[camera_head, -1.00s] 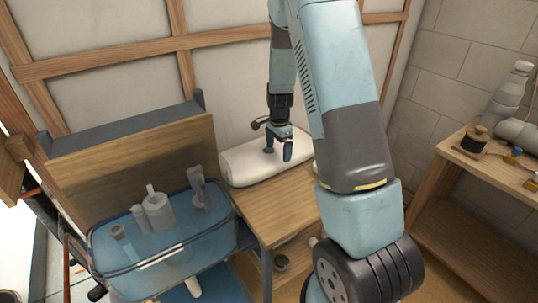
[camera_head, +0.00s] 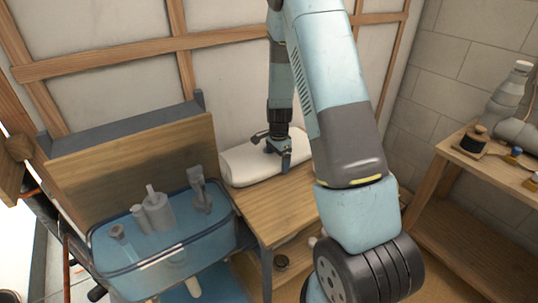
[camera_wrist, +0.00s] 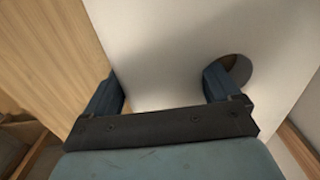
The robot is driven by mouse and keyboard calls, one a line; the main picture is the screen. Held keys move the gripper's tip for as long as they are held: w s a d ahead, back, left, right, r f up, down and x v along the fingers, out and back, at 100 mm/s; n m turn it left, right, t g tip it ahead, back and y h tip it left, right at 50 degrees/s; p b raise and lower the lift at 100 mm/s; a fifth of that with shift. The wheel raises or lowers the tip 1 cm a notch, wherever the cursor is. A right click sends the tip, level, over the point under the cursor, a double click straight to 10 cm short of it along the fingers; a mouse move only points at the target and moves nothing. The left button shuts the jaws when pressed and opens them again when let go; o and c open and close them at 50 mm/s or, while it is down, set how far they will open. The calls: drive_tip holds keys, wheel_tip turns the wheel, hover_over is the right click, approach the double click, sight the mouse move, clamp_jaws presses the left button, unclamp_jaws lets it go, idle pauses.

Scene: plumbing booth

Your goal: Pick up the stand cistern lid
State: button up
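The white cistern lid (camera_head: 243,166) is a long pale block with rounded edges, lying on the wooden bench against the back wall. My gripper (camera_head: 278,160) is over its right part, pointing down. In the wrist view the lid (camera_wrist: 165,45) fills the middle and has a dark round hole at right. My gripper (camera_wrist: 165,88) is open there. Its left finger is by the lid's left edge and its right finger is at the hole, with white surface between them. I cannot tell how deep the fingers reach or whether they touch.
A blue translucent tub (camera_head: 165,262) with grey fittings stands at the front left, beside the bench (camera_head: 272,212). A wooden panel (camera_head: 130,152) rises behind the tub. At right, a wooden shelf unit (camera_head: 465,205) carries a bottle and small parts.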

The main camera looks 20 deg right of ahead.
drive_tip(key=shift+w, duration=0.1)
drive_tip(key=c, duration=1.1)
drive_tip(key=shift+c, duration=0.2)
drive_tip(key=shift+r, duration=0.1)
drive_tip(key=shift+s+d+r, duration=0.1)
drive_tip(key=shift+s+r, duration=0.15)
drive_tip(key=shift+r, duration=0.2)
wheel_tip(320, 180, up, 11)
drive_tip(key=s+d, duration=0.2)
drive_tip(key=s, duration=0.7)
drive_tip(key=s+d, duration=0.3)
drive_tip(key=s, duration=0.7)
drive_tip(key=shift+d+f, duration=0.2)
drive_tip(key=shift+f, duration=0.05)
